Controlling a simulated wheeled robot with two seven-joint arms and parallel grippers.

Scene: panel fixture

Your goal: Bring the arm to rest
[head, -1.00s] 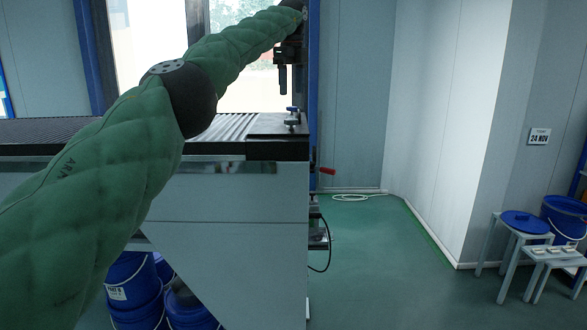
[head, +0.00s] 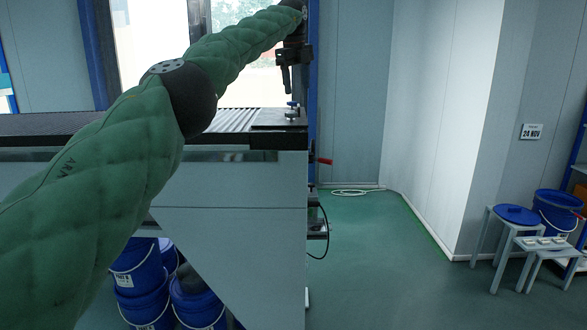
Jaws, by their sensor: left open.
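My left arm, in a green quilted sleeve with a black elbow joint, reaches from the lower left up to the top centre of the head view. My left gripper (head: 287,80) hangs at its end, pointing down, dark and small against the window and blue post. It is open, and I see nothing between its fingers. It appears above the right end of the panel fixture's dark table top (head: 262,119), where a small clamp-like part (head: 293,111) stands below it. My right gripper is not in view.
Blue buckets (head: 142,284) stand under the fixture at lower left. A red handle (head: 324,161) and a black cable stick out from its right side. A stool with a blue lid (head: 517,215), a small bench and a bucket (head: 556,211) stand at right. Green floor (head: 380,260) between is clear.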

